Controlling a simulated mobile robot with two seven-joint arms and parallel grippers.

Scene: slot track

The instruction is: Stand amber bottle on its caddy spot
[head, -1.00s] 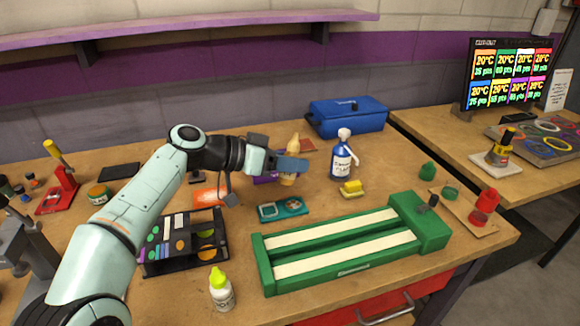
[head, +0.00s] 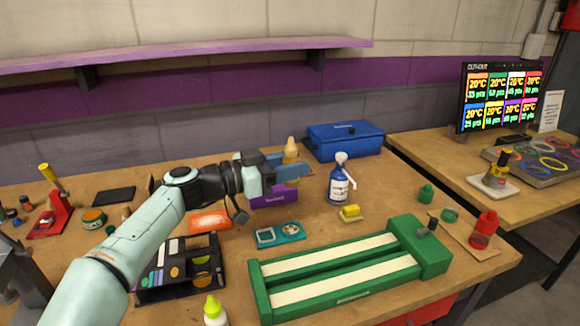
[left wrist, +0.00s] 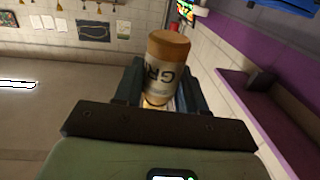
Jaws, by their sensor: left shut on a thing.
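My left gripper (head: 293,170) is shut on the amber bottle (head: 291,148) and holds it above the back of the bench. In the head view the bottle's pale upper part shows above the fingers; its lower part is hidden. In the left wrist view the bottle (left wrist: 166,70) sits between the fingers (left wrist: 155,88), brown-orange at its end, with a pale label of dark letters. A brown board (head: 478,246) at the bench's right holds a red bottle (head: 485,231) and stands near green items. I cannot tell which thing is the caddy. My right gripper is not in view.
A purple box (head: 272,196) lies below my gripper. A blue spray bottle (head: 340,184), yellow block (head: 349,212) and blue toolbox (head: 345,142) stand right of it. A green two-slot track (head: 340,275) fills the front right. A dark rack (head: 180,268) stands front left.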

